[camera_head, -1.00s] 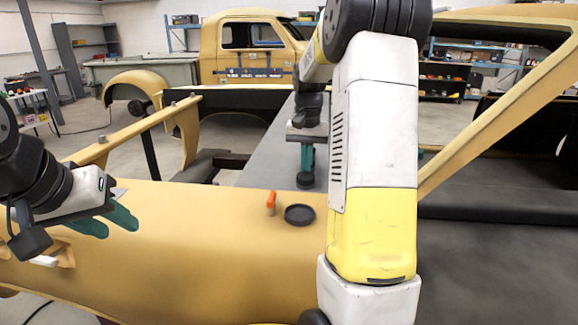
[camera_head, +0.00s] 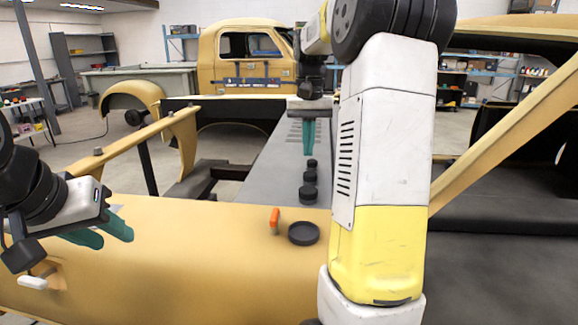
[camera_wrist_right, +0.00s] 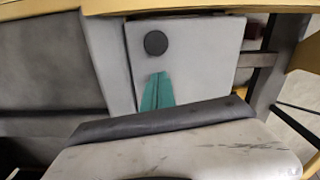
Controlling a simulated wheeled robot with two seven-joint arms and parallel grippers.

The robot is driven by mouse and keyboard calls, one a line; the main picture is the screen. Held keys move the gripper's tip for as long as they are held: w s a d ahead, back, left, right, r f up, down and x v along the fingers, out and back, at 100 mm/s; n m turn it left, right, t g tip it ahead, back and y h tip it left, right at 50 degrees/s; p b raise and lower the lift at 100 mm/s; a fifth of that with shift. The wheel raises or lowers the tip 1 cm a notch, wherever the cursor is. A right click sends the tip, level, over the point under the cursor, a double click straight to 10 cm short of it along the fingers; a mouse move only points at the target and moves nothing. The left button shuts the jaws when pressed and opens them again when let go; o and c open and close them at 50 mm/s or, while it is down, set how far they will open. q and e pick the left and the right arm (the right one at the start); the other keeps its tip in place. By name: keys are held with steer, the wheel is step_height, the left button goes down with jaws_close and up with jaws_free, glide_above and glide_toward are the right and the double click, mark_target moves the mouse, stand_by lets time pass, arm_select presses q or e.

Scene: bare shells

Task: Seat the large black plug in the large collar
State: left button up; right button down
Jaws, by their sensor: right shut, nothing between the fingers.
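My right gripper (camera_head: 309,152) is shut and empty, pointing down over the grey surface in the head view. In the right wrist view the shut teal fingers (camera_wrist_right: 160,76) point toward a round black piece (camera_wrist_right: 155,43), with a gap between. A black round piece with a raised rim (camera_head: 303,234), apparently the collar, sits on the tan panel. My left gripper (camera_head: 113,241) is open and empty over the panel's left part.
An orange upright piece (camera_head: 275,220) stands just left of the rimmed black piece. A white handle (camera_head: 33,282) is on the tan panel (camera_head: 200,265) below my left gripper. A tan bar (camera_head: 140,137) rises behind the panel. My right arm hides much of the middle right.

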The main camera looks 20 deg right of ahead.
mark_target(308, 194)
step_height(308, 194, down, 10)
stand_by(0.5)
